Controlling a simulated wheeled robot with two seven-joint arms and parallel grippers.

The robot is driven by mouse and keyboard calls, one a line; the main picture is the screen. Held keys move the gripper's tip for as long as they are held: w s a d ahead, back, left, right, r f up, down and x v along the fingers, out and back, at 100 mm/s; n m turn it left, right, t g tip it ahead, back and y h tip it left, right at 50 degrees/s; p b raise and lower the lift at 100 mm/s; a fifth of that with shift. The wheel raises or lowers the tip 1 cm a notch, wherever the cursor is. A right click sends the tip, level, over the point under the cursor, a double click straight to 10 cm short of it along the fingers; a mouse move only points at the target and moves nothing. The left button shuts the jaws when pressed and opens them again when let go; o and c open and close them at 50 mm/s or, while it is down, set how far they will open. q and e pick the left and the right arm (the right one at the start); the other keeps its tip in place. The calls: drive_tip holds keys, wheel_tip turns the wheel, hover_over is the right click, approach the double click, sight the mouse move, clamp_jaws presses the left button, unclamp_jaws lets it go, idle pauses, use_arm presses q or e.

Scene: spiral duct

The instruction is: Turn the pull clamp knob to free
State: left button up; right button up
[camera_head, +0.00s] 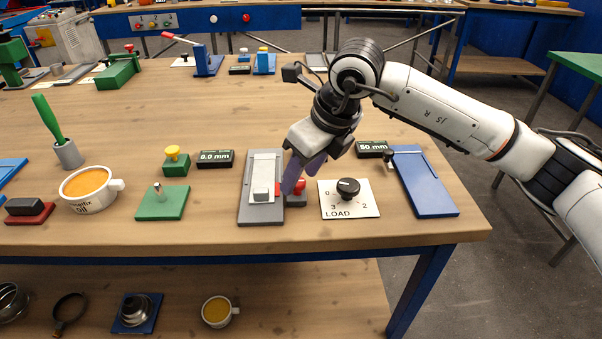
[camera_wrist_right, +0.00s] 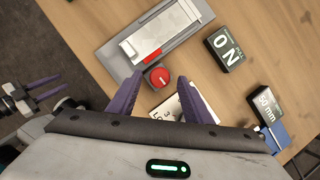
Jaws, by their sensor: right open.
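A red knob (camera_head: 299,187) on a small dark base stands at the right side of a grey slide fixture (camera_head: 247,213); I cannot read which label marks it as the pull clamp knob. In the right wrist view the knob (camera_wrist_right: 159,76) shows between the fingertips. My right gripper (camera_head: 306,172) is open and empty, its purple fingers pointing down close to the knob; contact cannot be told. In the right wrist view its fingers (camera_wrist_right: 161,77) are spread. My left gripper (camera_wrist_right: 61,85) shows at that view's left edge, fingers apart and empty, away from the bench.
A LOAD plate (camera_head: 365,207) with a black knob (camera_head: 348,187) lies right of the red knob. A dark display block (camera_wrist_right: 225,48) stands near the fixture. A blue plate (camera_head: 428,190) lies farther right, and a green plate (camera_head: 161,207) to the left.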

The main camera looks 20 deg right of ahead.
drive_tip(key=shift+w+a+f, duration=0.1)
drive_tip(key=shift+w+f, duration=0.05)
drive_tip(key=shift+f, duration=0.25)
drive_tip(key=c, duration=1.1)
drive_tip(key=shift+o, duration=0.3)
